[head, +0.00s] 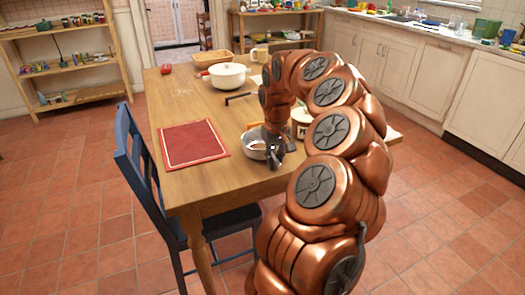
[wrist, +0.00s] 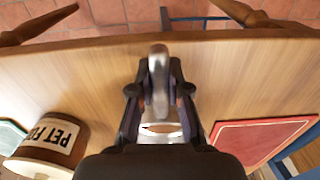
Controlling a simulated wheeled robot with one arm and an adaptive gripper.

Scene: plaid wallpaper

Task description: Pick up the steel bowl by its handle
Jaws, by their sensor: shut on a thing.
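The steel bowl (head: 252,148) is at the right-hand side of the wooden table in the head view, partly hidden by my gripper (head: 274,154). In the wrist view, the bowl's grey metal handle (wrist: 158,68) stands between the two dark fingers of my gripper (wrist: 160,92), which are closed on it. Part of the bowl (wrist: 160,129) shows below between the fingers; the rest is hidden by my gripper. I cannot tell whether the bowl touches the table.
A red mat (head: 194,145) lies left of the bowl. A pet food canister (wrist: 52,143) stands close by on the other side. A white pot (head: 227,77) and a wooden tray (head: 212,58) are farther back. A blue chair (head: 140,160) stands at the table's left edge.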

